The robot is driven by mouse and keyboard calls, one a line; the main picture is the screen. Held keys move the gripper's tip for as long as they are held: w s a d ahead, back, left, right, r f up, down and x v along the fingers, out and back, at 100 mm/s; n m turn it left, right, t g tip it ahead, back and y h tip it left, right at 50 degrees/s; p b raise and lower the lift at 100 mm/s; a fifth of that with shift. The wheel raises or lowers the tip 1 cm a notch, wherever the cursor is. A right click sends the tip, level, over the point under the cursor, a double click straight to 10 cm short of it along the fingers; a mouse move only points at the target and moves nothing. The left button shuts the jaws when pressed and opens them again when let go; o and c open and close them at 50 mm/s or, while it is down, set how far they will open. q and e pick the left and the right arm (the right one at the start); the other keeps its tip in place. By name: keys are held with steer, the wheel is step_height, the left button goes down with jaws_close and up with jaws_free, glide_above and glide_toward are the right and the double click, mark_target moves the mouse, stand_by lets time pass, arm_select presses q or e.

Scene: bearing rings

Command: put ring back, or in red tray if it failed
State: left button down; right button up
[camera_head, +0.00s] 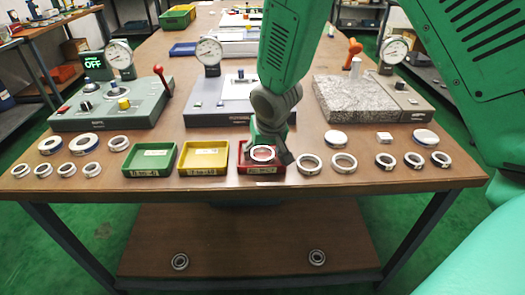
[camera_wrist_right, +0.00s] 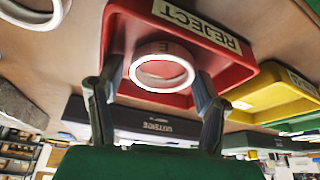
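The red tray (camera_head: 246,169) stands at the front of the table, and its REJECT label shows in the wrist view (camera_wrist_right: 247,72). A pale metal ring (camera_head: 262,153) is in the red tray; in the wrist view the ring (camera_wrist_right: 162,68) shows a small dark mark on its rim. My right gripper (camera_head: 279,152) reaches down over the tray. Its two fingers (camera_wrist_right: 158,90) are spread on either side of the ring, with gaps to it. Whether the ring lies flat on the tray floor is hard to tell. My left gripper is out of view.
A yellow tray (camera_head: 204,159) and green tray (camera_head: 150,160) stand left of the red one. Several rings stand at both sides, the nearest ring (camera_head: 309,164) just right of the red tray. Gauge stations, including a granite block (camera_head: 345,100), stand behind.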

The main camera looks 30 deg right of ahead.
mark_target(260, 160)
steer(key=shift+a+r, duration=0.3)
steer(key=shift+a, duration=0.2)
steer(key=v, duration=0.3)
steer(key=p+v, duration=0.1)
steer(key=shift+a+r, duration=0.3)
steer(key=shift+r, duration=0.05)
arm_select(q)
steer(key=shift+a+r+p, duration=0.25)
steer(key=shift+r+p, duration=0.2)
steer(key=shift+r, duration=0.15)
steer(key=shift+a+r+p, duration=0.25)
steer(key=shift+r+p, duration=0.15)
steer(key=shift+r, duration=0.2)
arm_select(e)
steer(key=v, duration=0.6)
steer(key=shift+s+r, duration=0.25)
steer(key=shift+r, duration=0.15)
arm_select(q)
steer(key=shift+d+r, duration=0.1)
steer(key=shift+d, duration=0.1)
arm_select(e)
steer(key=shift+d, duration=0.3)
